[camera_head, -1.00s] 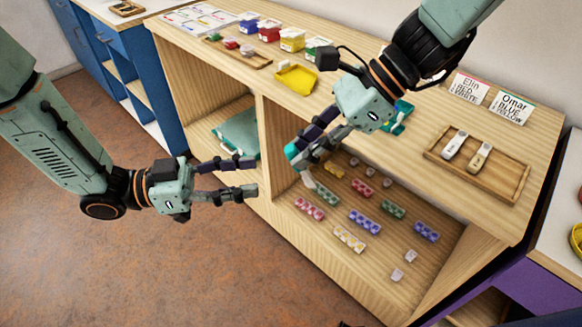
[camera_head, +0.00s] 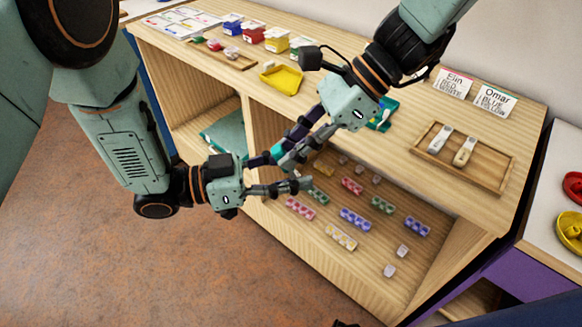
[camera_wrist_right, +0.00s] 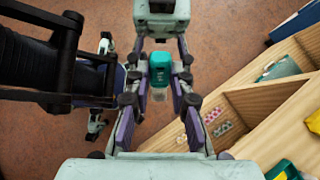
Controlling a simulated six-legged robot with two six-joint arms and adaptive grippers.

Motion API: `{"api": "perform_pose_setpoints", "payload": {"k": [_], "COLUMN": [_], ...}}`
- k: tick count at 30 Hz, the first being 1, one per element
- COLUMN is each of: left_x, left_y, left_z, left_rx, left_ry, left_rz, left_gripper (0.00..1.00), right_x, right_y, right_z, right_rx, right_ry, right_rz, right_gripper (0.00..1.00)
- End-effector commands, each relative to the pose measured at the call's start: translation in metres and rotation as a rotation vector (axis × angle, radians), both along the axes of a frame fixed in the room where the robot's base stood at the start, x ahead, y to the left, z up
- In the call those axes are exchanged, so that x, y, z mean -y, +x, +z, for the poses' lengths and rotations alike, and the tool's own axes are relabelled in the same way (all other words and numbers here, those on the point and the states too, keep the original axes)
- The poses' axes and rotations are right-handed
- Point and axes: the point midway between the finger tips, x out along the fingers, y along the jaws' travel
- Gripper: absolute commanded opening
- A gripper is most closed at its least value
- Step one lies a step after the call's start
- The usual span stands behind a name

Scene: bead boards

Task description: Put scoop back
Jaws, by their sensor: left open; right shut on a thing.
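My right gripper (camera_head: 290,150) is shut on a teal-handled scoop (camera_head: 277,149) in front of the shelf unit. In the right wrist view the scoop (camera_wrist_right: 160,68) shows its teal end and a pale clear part between the fingers. My left gripper (camera_head: 279,172) is open, facing my right gripper. Its fingers lie on either side of the scoop's teal end, and I cannot tell if they touch it. A wooden tray (camera_head: 492,178) on the right of the top holds a white scoop (camera_head: 440,139) and a beige scoop (camera_head: 464,151).
Name cards for Elin (camera_head: 453,83) and Omar (camera_head: 494,99) stand behind the tray. A yellow pan (camera_head: 283,80) and a partly hidden teal pan (camera_head: 384,115) are on the top. Bead strips (camera_head: 355,219) lie in the open shelf below. Coloured boxes (camera_head: 277,39) stand at the back left.

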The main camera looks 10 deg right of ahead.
Motion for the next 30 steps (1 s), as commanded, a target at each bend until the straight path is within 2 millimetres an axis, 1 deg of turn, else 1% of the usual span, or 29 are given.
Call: {"api": "perform_pose_setpoints", "payload": {"k": [6, 7, 22, 23, 25, 26, 30], "left_x": [0.0003, 0.0002, 0.0, 0.0, 0.0, 0.0, 0.0], "left_y": [0.0, 0.0, 0.0, 0.0001, 0.0001, 0.0001, 0.0001], "left_z": [0.0001, 0.0001, -0.0001, -0.0001, -0.0001, -0.0001, -0.0001], "left_rx": [0.0, 0.0, 0.0, 0.0, 0.0, 0.0, 0.0], "left_ry": [0.0, 0.0, 0.001, 0.001, 0.001, 0.0, 0.0], "left_rz": [0.0, 0.0, 0.0, 0.0, 0.0, 0.0, 0.0], "left_gripper": [0.46, 0.45, 0.02, 0.0, 0.0, 0.0, 0.0], "right_x": [0.0, 0.0, 0.0, 0.0, 0.0, 0.0, 0.0], "right_y": [0.0, 0.0, -0.0001, -0.0001, -0.0002, -0.0002, -0.0002], "right_z": [0.0, 0.0, 0.0, 0.0, 0.0, 0.0, 0.0], "right_rx": [0.0, 0.0, 0.0, 0.0, -0.001, -0.001, 0.0], "right_ry": [0.0, 0.0, 0.0, 0.0, 0.0, 0.0, 0.0], "right_rz": [0.0, 0.0, 0.0, 0.0, 0.001, 0.001, 0.0], "right_gripper": [0.02, 0.02, 0.02, 0.02, 0.02, 0.23, 0.34]}}
